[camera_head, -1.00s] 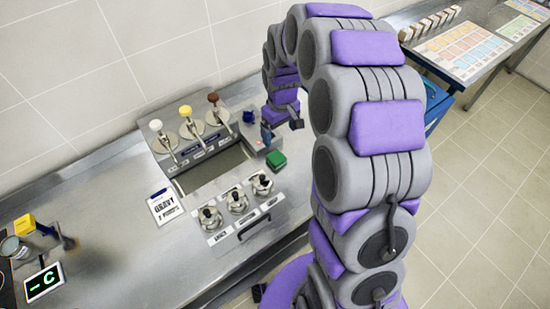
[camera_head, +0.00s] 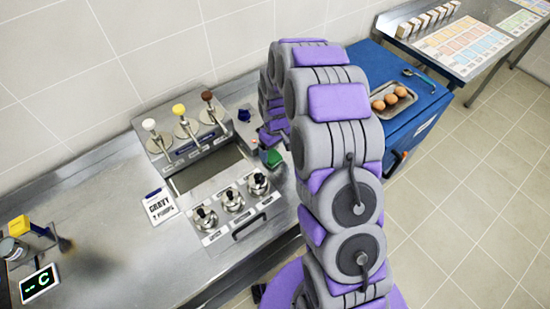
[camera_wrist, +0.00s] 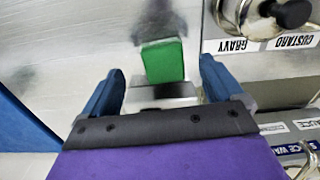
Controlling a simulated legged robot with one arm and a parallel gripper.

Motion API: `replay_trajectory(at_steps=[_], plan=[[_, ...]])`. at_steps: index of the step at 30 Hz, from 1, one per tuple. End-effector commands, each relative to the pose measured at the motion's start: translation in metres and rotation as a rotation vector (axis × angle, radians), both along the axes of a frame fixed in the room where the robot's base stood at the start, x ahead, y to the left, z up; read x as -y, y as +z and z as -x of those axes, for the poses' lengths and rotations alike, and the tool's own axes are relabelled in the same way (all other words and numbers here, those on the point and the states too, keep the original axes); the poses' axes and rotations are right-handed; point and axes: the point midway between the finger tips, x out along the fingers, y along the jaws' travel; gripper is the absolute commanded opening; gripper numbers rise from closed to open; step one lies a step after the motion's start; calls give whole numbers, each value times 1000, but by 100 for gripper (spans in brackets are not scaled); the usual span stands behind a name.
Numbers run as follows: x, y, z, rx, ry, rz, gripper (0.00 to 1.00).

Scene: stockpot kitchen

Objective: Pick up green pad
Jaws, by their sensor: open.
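The green pad (camera_head: 272,157) lies on the steel counter, to the right of the pump station, partly hidden by my arm in the head view. In the wrist view the green pad (camera_wrist: 163,60) is a green block straight ahead, just past the fingertips and between their lines. My gripper (camera_wrist: 164,85) is open, with one blue finger to each side of the pad's line and nothing held. In the head view my arm hides most of the gripper.
The pump station (camera_head: 205,180) has three topping pumps behind and three metal knobbed lids in front. A blue cabinet (camera_head: 405,95) carries a tray of eggs (camera_head: 390,98) at the right. The counter's left middle is mostly clear.

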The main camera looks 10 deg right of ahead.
Motion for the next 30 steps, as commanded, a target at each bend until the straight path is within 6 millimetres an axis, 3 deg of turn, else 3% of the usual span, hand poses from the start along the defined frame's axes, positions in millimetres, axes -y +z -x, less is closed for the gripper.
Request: replay_trajectory(at_steps=[8, 16, 24, 30], plan=[[-3, -17, -5, 3, 1, 4, 94], [5, -54, -12, 0, 0, -4, 94], [1, -57, -12, 3, 1, 1, 94], [-1, -57, -12, 3, 1, 3, 74]])
